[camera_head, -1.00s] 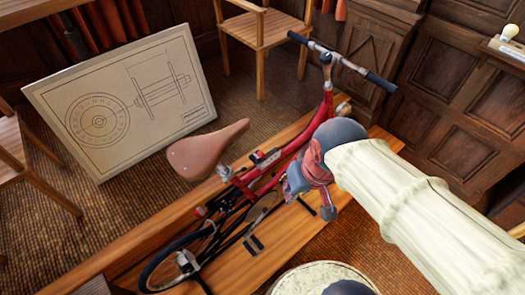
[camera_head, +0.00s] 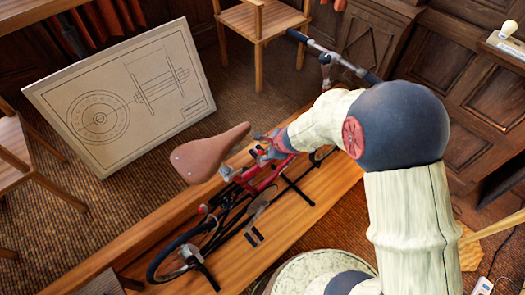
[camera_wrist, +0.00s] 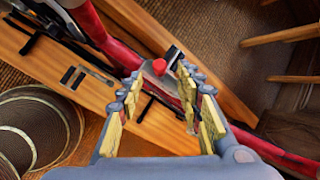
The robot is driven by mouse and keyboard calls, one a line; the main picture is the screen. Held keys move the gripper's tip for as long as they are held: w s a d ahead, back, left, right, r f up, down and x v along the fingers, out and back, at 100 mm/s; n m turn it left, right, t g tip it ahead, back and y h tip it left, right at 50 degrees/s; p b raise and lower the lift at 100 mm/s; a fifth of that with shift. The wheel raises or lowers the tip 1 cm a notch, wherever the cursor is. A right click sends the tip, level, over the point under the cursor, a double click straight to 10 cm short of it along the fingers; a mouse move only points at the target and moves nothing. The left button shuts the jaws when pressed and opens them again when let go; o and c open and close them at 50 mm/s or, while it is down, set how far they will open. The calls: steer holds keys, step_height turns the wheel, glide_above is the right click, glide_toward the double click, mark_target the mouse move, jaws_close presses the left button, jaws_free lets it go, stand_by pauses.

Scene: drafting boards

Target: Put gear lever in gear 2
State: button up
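The red bicycle (camera_head: 255,185) stands on a long wooden bench, with its brown saddle (camera_head: 208,155) beside my gripper (camera_head: 268,147). In the wrist view, a small shifter on the red frame tube shows a red round knob (camera_wrist: 159,67), which looks like the gear lever, beside a dark plate (camera_wrist: 173,56). My gripper (camera_wrist: 161,82) is open, its yellow-padded fingers on either side of the view. The knob appears between and just beyond the fingertips; contact cannot be told. Gear markings are not readable. In the head view my gripper and arm hide the shifter.
The wooden bench (camera_head: 150,248) runs under the bicycle. A drafting board (camera_head: 115,95) leans at the left behind it. Handlebars (camera_head: 335,55) rise at the far end. A wooden chair (camera_head: 262,25) stands behind, and a round pale object (camera_head: 290,270) at the front.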

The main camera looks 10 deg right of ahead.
mark_target(260, 152)
steer(key=b+x, duration=0.2)
steer(key=x, duration=0.5)
steer(key=shift+w+a+f, duration=0.1)
steer(key=shift+a+f, duration=0.1)
steer(key=shift+f, duration=0.1)
steer(key=c, duration=0.4)
jaws_close()
